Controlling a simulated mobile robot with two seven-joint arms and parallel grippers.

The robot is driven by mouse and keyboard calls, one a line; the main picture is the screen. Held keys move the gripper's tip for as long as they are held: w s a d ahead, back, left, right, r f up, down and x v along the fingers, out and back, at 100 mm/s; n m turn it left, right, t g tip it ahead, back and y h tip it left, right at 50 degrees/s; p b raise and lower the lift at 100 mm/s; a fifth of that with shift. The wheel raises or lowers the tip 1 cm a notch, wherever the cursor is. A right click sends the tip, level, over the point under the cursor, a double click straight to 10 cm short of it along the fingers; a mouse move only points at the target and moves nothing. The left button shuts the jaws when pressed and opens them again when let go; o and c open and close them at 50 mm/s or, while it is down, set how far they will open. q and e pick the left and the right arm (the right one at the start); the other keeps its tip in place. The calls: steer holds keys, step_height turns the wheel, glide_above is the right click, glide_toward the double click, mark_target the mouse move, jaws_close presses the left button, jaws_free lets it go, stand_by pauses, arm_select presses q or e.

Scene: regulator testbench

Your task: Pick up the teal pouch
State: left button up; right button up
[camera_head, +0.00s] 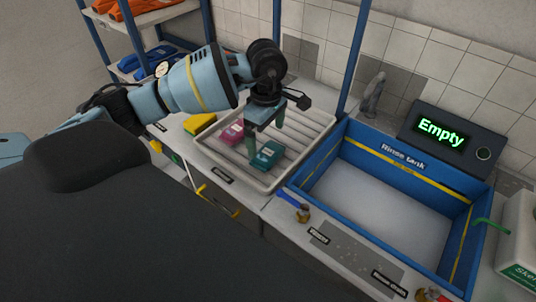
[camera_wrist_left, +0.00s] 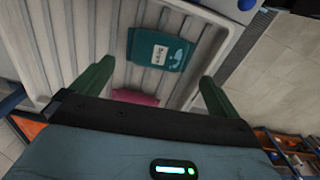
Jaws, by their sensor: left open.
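The teal pouch (camera_head: 267,155) lies on a ribbed light-grey tray (camera_head: 207,150), near the tray's right front side. In the left wrist view the teal pouch (camera_wrist_left: 158,50) lies flat with a white label, ahead of the fingers and between their lines. My left gripper (camera_head: 266,136) hangs over the tray, pointing down, close above the teal pouch. Its two green fingers (camera_wrist_left: 152,78) are spread apart with nothing between them. Whether a finger touches the pouch cannot be told. My right gripper is not in view.
A pink pouch (camera_head: 231,132) lies left of the teal one on the tray. A yellow sponge (camera_head: 200,124) sits at the tray's left edge. The blue rinse tank (camera_head: 352,205) stands right of the tray, with a display reading Empty (camera_head: 443,134) behind. A blue-posted shelf (camera_head: 166,13) rises behind left.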

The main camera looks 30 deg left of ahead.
mark_target(268, 151)
arm_select(q)
steer(key=shift+w+d+f+p, duration=0.1)
steer(key=shift+f+p, duration=0.05)
steer(key=shift+f, duration=1)
steer(key=shift+d+f+p, duration=0.1)
steer(key=shift+f+p, duration=0.05)
steer(key=shift+f, duration=1.65)
steer(key=shift+c, duration=0.3)
steer(key=shift+r, duration=0.1)
steer(key=c, duration=0.9)
steer(key=shift+r, duration=0.1)
